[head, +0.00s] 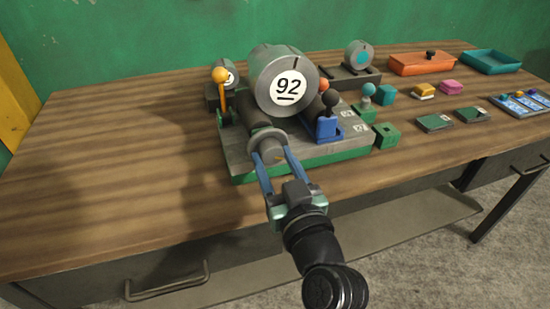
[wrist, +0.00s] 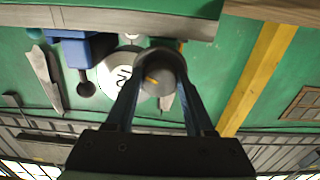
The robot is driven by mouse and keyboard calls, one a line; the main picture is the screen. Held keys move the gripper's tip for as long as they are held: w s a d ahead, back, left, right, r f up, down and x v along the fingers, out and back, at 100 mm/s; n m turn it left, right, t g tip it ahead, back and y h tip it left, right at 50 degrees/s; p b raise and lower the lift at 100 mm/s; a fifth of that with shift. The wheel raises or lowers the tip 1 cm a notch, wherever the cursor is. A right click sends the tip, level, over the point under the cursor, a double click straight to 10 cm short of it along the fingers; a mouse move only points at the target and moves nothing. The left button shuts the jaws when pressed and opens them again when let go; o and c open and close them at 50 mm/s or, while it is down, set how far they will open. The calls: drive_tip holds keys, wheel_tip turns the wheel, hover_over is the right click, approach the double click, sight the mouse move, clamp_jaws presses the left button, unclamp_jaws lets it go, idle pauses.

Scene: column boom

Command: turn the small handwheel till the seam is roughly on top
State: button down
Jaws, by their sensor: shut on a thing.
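The large grey drum (head: 262,68) with a white "92" disc (head: 289,88) lies on a grey-and-green base. A short dark line, possibly the seam, shows near the drum's top, right of centre. The small round handwheel (head: 268,148) is at the front of the base, below the drum. My gripper (head: 271,160) is shut on the handwheel, one blue finger on each side. In the wrist view the handwheel (wrist: 158,72) sits between my fingertips (wrist: 160,88), with a small orange mark on its face. The disc (wrist: 118,72) shows partly behind it, tilted.
A yellow-knobbed lever (head: 221,76) stands left of the drum and a blue lever block (head: 327,128) with a dark knob stands right. A smaller grey drum (head: 357,54), an orange box (head: 422,65) and small blocks are farther right. The table's left side is clear.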

drive_tip(key=m+p, duration=0.1)
drive_tip(key=m, duration=0.2)
drive_tip(key=shift+r, duration=0.1)
drive_tip(key=shift+m+p, duration=0.75)
drive_tip(key=shift+m, duration=1.15)
drive_tip(key=shift+c, duration=1.3)
unclamp_jaws()
drive_tip(key=shift+a, duration=0.1)
drive_tip(key=shift+s, duration=0.1)
drive_tip(key=b+v, duration=0.1)
drive_tip(key=v, duration=1.2)
drive_tip(key=shift+b, duration=0.3)
